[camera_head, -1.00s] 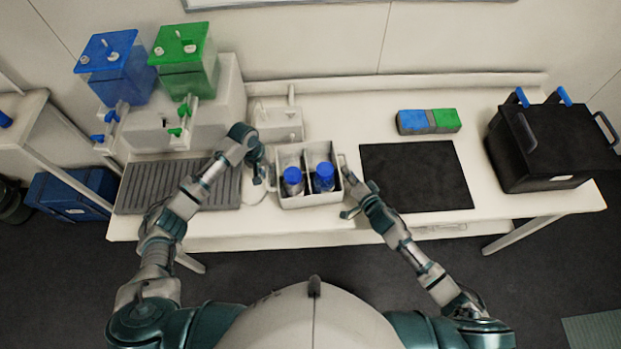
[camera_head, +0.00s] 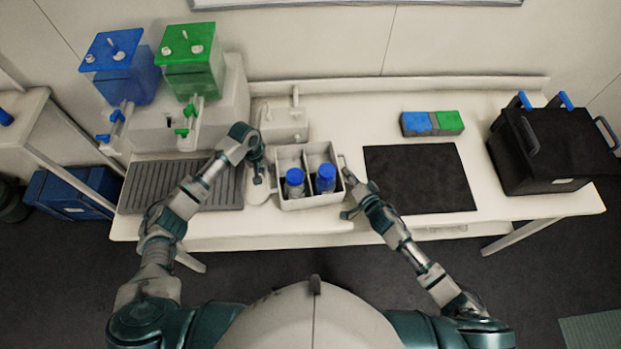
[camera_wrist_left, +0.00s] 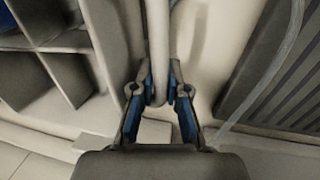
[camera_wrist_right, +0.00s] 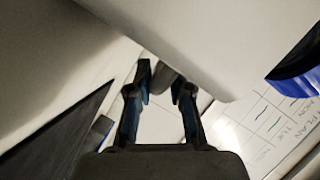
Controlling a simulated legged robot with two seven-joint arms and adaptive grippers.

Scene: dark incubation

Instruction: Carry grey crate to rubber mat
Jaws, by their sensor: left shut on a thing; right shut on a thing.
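The grey crate (camera_head: 309,201) is at the middle of the bench in the head view, with two blue-capped bottles standing in its compartments. My left gripper (camera_head: 264,178) is shut on the crate's left handle; the left wrist view shows the bar (camera_wrist_left: 158,45) between the fingers. My right gripper (camera_head: 349,188) is at the crate's right side, shut on its handle (camera_wrist_right: 164,76), which is mostly hidden. The black rubber mat (camera_head: 420,178) lies flat and bare to the right of the crate, apart from it. I cannot tell whether the crate's base touches the bench.
A ribbed grey tray (camera_head: 165,187) lies left of the crate. Blue (camera_head: 122,75) and green (camera_head: 194,75) tanks stand at the back left. A blue-and-green box (camera_head: 432,123) sits behind the mat. A large black box (camera_head: 545,160) stands at the right end.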

